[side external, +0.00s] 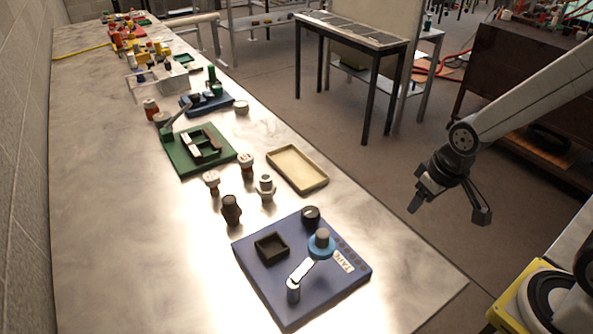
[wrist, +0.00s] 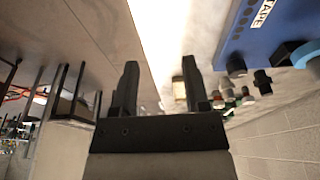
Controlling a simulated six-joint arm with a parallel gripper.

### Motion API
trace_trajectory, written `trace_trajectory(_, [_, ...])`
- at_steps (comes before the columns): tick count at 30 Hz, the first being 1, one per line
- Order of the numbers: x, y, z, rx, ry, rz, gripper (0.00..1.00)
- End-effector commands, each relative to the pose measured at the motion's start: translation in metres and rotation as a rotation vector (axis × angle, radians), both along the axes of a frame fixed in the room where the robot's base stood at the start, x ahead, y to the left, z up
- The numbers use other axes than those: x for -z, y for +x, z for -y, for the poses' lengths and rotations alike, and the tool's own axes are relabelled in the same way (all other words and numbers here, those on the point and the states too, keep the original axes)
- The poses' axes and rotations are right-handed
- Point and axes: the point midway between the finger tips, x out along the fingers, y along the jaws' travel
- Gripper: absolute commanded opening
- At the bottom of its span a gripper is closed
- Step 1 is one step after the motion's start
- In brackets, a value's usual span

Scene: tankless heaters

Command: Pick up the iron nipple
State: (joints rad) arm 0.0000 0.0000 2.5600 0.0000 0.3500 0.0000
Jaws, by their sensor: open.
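The dark brown fitting that looks like the iron nipple (side external: 231,210) stands upright on the metal bench, just behind the blue TAPE board (side external: 325,283). A pale metal fitting (side external: 266,187) stands to its right. My gripper (side external: 448,208) is open and empty, in the air off the bench's right edge and well away from the nipple. In the wrist view, my two fingers (wrist: 160,75) are spread apart. A dark piece (wrist: 262,82) beside the blue board there may be the nipple; it is too small to be sure.
A shallow cream tray (side external: 297,169) lies to the right, and a green board (side external: 185,158) with a divided holder lies farther back. A wall runs along the bench's left side.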

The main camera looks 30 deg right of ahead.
Motion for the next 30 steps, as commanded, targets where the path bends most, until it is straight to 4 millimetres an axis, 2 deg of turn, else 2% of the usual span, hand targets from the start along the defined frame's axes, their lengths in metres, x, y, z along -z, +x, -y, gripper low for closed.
trace_trajectory(8, [0.0, 0.0, 0.0, 0.0, 0.0, 0.0, 0.59])
trace_trajectory(9, [0.0, 0.0, 0.0, 0.0, 0.0, 0.0, 0.62])
trace_trajectory(12, [0.0, 0.0, 0.0, 0.0, 0.0, 0.0, 0.89])
trace_trajectory(23, [-0.001, 0.0, 0.0, 0.0, 0.0, 0.001, 0.89])
trace_trajectory(30, [-0.014, 0.001, 0.0, 0.0, 0.0, 0.005, 0.89])
